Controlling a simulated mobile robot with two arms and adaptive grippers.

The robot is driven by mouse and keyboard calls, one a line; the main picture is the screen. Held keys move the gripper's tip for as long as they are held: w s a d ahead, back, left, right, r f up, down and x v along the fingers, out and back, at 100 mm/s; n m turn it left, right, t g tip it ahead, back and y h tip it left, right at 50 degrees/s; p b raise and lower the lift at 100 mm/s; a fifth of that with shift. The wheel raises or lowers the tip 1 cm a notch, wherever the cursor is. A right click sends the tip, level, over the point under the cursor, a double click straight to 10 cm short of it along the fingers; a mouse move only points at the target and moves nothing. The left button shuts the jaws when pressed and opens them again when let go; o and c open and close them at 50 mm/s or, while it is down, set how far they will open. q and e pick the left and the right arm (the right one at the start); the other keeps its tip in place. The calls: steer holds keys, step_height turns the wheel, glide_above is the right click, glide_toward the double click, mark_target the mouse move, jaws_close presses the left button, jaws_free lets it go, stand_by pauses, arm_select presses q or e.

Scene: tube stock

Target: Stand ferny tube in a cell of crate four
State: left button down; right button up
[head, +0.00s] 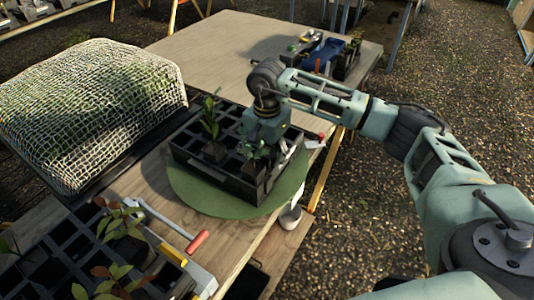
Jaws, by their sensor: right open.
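A black celled crate (211,178) sits on a round green mat (185,192) on the wooden table; I cannot read a number on it. A tube with fine, bluish-green foliage (257,151), which looks like the ferny tube, stands in a cell at the crate's right side. My right gripper (262,138) is open, pointing down just above and behind that foliage; its fingertips are partly hidden by leaves, and I cannot tell if they touch. A taller leafy tube (213,150) stands upright in another cell to the left. My left gripper is not in view.
A second black crate (70,240) with reddish-leaved plants is at lower left, beside a red-handled tool (197,241). A net-covered mound (85,105) fills the left. A blue object (324,52) stands at the back right. The table's far middle (215,50) is clear.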

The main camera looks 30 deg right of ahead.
steer(key=shift+s+f, duration=0.1)
stand_by(0.4)
steer(key=shift+r, duration=0.2)
step_height(320, 180, up, 12)
steer(key=shift+f, duration=0.15)
stand_by(0.7)
